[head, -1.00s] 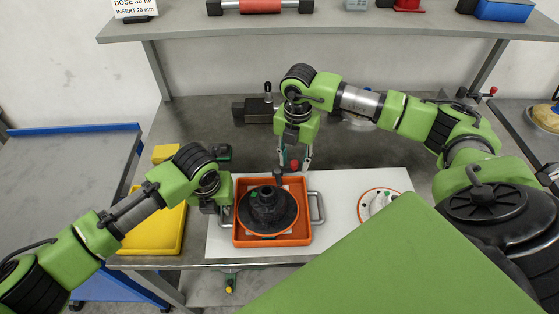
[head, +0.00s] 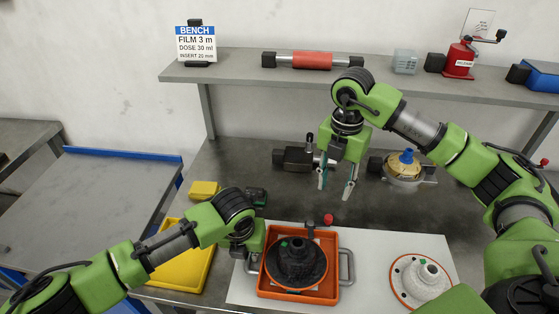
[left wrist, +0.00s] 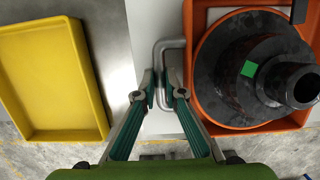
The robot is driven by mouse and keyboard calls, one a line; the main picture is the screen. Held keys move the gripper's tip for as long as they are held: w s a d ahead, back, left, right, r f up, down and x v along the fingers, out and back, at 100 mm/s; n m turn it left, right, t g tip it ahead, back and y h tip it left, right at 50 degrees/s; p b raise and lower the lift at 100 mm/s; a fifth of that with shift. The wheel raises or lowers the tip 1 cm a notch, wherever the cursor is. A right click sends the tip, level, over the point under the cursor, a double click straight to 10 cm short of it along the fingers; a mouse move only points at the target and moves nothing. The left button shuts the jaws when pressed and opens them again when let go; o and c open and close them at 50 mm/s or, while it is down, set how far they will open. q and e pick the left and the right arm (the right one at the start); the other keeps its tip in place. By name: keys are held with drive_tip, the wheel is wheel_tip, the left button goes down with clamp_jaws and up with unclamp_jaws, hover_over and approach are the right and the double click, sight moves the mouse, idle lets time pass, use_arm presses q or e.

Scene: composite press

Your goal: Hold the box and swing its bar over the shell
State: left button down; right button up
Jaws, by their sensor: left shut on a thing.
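The orange box (head: 336,290) stands on the white mat, with the black shell (head: 297,266) inside; the shell also shows in the left wrist view (left wrist: 222,80). My left gripper (left wrist: 161,88) is shut on the box's left grey handle (left wrist: 160,50). The bar's dark post (head: 311,231) is at the box's back edge, and its red knob (head: 328,219) sits behind the box, just right of the post. The bar is not over the shell's middle. My right gripper (head: 336,192) is open and empty, above and behind the knob, apart from it.
A yellow tray (head: 190,270) lies left of the box. A white flanged part (head: 424,280) with an orange rim lies on the mat (head: 375,250) to the right. A dark vise-like block (head: 295,158) and a blue-topped yellow part (head: 405,162) stand behind. A shelf (head: 240,80) crosses the back.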

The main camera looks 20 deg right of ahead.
idle(0.4)
use_arm(q)
drive_tip(key=c, duration=2)
unclamp_jaws()
drive_tip(key=shift+r, duration=0.1)
drive_tip(key=r, duration=0.4)
drive_tip(key=s+a+r, duration=0.1)
drive_tip(key=r, duration=0.2)
drive_tip(key=s+r, duration=0.1)
drive_tip(key=r, duration=0.3)
drive_tip(key=shift+a+r, duration=0.15)
drive_tip(key=shift+r, duration=0.15)
